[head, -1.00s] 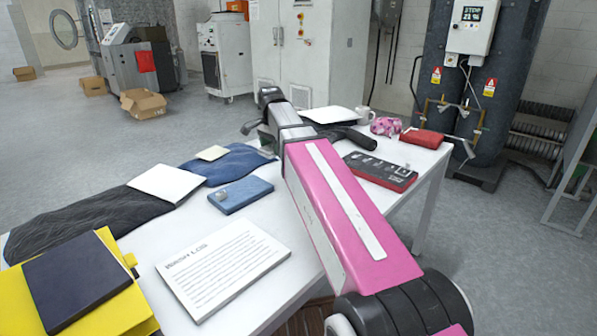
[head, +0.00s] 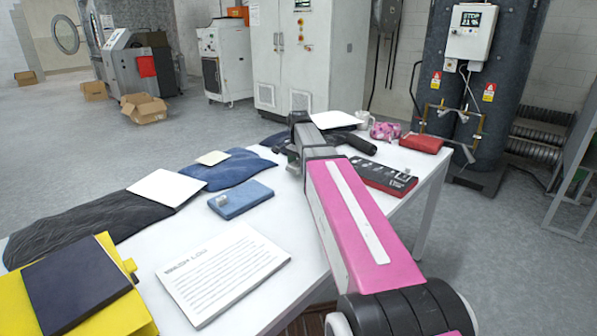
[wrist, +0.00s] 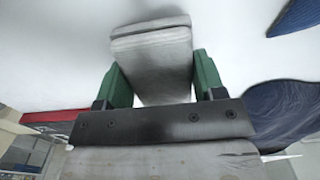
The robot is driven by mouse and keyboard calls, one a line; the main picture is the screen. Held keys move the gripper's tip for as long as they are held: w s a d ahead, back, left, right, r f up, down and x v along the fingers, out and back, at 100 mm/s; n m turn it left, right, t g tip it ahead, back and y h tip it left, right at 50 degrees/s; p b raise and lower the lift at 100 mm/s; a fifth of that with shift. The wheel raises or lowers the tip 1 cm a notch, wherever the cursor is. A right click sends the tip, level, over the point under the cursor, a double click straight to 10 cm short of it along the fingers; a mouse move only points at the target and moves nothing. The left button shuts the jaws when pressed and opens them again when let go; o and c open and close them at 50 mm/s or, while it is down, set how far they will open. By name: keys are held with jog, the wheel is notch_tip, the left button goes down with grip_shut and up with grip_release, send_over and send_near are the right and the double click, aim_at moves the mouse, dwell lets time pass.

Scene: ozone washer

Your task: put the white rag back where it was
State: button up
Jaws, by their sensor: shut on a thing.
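My gripper (head: 291,157) is over the middle of the white table, beyond the pink arm link. In the wrist view its green fingers (wrist: 160,75) are shut on a folded, greyish-white rag (wrist: 152,60), one finger on each side. The rag's folded layers face the camera, and the table is behind it. Whether the rag touches the table I cannot tell. In the head view the rag is mostly hidden by my gripper and wrist.
The white table (head: 235,212) holds blue denim (head: 232,172), a blue pad (head: 240,198), a printed sheet (head: 222,272), a red-and-black box (head: 378,175) right of my gripper, and a white sheet (head: 335,120) behind. Bare tabletop shows between the blue pad and my arm.

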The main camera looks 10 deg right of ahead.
aim_at(299, 163)
jog(key=shift+f, duration=1.4)
jog(key=shift+f, duration=0.1)
jog(key=o, duration=0.9)
notch_tip(299, 163, up, 12)
jog(key=shift+r, duration=0.15)
